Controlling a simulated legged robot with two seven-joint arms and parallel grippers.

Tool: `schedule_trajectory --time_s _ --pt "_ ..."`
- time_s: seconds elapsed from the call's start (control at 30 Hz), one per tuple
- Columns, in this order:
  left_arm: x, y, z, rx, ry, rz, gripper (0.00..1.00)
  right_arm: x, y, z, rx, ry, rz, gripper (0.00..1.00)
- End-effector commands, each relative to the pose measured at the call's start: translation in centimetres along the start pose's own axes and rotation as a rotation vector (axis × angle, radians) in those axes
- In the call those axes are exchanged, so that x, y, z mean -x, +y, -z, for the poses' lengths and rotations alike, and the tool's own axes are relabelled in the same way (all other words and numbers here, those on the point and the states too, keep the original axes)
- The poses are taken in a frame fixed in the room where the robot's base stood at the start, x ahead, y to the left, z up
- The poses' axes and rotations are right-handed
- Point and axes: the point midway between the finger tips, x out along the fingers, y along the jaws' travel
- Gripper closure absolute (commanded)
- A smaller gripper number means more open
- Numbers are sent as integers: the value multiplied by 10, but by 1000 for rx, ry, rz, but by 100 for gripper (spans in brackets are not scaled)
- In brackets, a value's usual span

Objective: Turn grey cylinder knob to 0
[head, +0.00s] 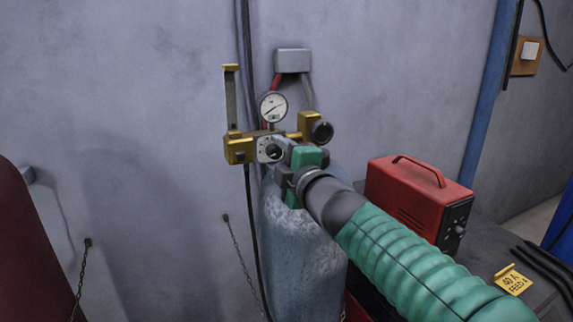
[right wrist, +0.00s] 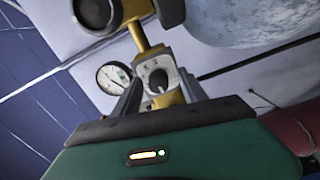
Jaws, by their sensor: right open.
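The grey gas cylinder (head: 300,250) stands upright against the wall with a brass valve block (head: 238,148) on top. The dark knob (head: 272,151) sits on a light dial plate on the front of the block. It also shows in the right wrist view (right wrist: 157,80), framed between my finger tips. My right gripper (head: 284,146) is open, with its fingers close around the knob's sides; I cannot tell if they touch it. The dial's marks are too small to read. My left gripper is not in view.
A round pressure gauge (head: 273,107) rises just above the knob. A second dark round fitting (head: 321,131) sits to its right. Chains hang at left.

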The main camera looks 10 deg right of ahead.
Motion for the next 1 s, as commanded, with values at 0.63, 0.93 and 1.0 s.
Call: schedule_trajectory --time_s 0.63,0.93,1.0 --pt "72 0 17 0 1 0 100 135 8 3 -5 8 13 50" --pt "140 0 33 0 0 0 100 148 4 5 -10 25 19 50" --pt "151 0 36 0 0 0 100 153 4 4 -7 19 15 50"
